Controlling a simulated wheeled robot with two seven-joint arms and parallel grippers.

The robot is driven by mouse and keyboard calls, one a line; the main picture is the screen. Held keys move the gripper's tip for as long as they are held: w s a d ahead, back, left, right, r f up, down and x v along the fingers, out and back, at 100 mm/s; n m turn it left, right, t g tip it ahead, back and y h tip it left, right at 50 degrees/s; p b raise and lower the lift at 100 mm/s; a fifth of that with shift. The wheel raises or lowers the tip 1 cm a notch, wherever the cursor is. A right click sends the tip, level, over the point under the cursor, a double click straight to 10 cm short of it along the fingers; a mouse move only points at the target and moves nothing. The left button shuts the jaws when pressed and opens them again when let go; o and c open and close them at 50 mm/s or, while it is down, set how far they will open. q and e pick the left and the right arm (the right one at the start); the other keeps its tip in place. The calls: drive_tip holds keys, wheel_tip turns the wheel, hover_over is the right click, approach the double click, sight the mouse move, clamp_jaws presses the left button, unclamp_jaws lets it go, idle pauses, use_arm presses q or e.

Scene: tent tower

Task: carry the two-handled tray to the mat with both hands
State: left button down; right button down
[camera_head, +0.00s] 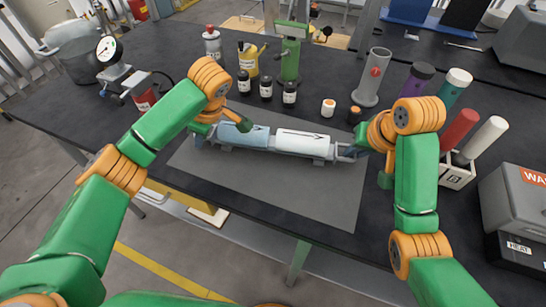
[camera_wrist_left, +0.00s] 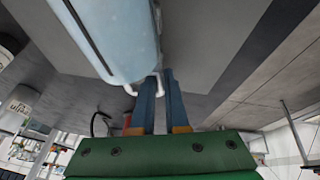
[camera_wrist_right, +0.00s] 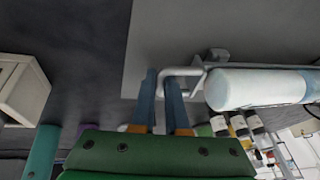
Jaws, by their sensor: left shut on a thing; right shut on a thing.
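The grey tray (camera_head: 262,152) carries a light blue cylinder (camera_head: 245,135) on the left and a white cylinder (camera_head: 302,143) on the right. It lies across the back part of the grey mat (camera_head: 275,187); I cannot tell whether it touches the mat. My left gripper (camera_head: 203,138) is shut on the tray's left handle, and its fingers (camera_wrist_left: 158,86) show around the pale bar in the left wrist view. My right gripper (camera_head: 360,150) is shut on the right handle, with its fingers (camera_wrist_right: 163,82) at the handle bar in the right wrist view.
Behind the tray stand dark small bottles (camera_head: 266,90), a green stand (camera_head: 290,60), a small white jar (camera_head: 328,108) and a grey cylinder (camera_head: 372,78). At right are a holder with red and white tubes (camera_head: 456,172) and a grey box (camera_head: 515,205). The front of the mat is clear.

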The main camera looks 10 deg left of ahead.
use_arm(q)
drive_tip(key=c, duration=1.1)
unclamp_jaws()
drive_tip(key=shift+f+p, duration=0.2)
drive_tip(key=shift+p, duration=0.1)
drive_tip(key=shift+c, duration=0.2)
use_arm(e)
drive_tip(key=c, duration=1.1)
unclamp_jaws()
drive_tip(key=shift+f, duration=0.2)
drive_tip(key=shift+c, duration=0.2)
use_arm(q)
drive_tip(key=shift+o, duration=1.1)
use_arm(e)
drive_tip(key=shift+o, duration=1.1)
use_arm(q)
drive_tip(key=shift+d+r, duration=0.1)
drive_tip(key=shift+r, duration=0.25)
use_arm(e)
drive_tip(key=shift+r, duration=0.35)
use_arm(q)
drive_tip(key=v, duration=1.1)
use_arm(e)
drive_tip(key=v, duration=1.1)
drive_tip(key=shift+s+r, duration=0.2)
drive_tip(key=shift+s, duration=0.05)
